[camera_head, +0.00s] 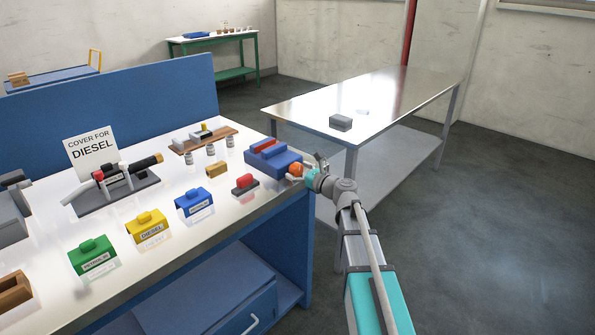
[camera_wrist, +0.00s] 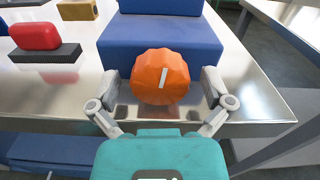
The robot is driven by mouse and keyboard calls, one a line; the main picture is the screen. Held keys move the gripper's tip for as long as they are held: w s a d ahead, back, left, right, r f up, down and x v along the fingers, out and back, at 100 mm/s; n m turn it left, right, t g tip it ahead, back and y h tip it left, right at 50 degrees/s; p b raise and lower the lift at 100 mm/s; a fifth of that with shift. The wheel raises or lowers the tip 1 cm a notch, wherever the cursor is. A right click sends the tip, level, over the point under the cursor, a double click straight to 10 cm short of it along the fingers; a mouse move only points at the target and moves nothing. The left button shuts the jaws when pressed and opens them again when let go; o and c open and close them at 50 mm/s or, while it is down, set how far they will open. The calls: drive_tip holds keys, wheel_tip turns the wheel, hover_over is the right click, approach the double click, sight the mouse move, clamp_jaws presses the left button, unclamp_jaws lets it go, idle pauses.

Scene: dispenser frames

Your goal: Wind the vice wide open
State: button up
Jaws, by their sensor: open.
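The vice (camera_head: 270,155) is a blue block with a red part on top, at the right end of the white-topped bench. Its orange knob (camera_head: 296,170) faces my arm. In the wrist view the blue vice body (camera_wrist: 162,40) fills the top middle, and the orange knob (camera_wrist: 160,77) shows a pale mark tilted slightly right of upright. My gripper (camera_wrist: 161,92) is open, with one finger on each side of the knob. A gap seems to show on both sides, but contact is hard to tell. The gripper also shows in the head view (camera_head: 305,171). The vice jaws' gap is not clear.
A red block on a dark base (camera_head: 245,184) and a small yellow block (camera_head: 217,169) stand left of the vice. Blue, yellow and green covers line the bench front. A steel table (camera_head: 400,95) with a grey block (camera_head: 341,123) stands right. Floor at right is clear.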

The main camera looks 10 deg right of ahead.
drive_tip(key=shift+c, duration=0.3)
drive_tip(key=c, duration=1.1)
drive_tip(key=shift+n, duration=0.3)
drive_tip(key=shift+n, duration=2)
drive_tip(key=o, duration=1.2)
drive_tip(key=shift+c, duration=0.2)
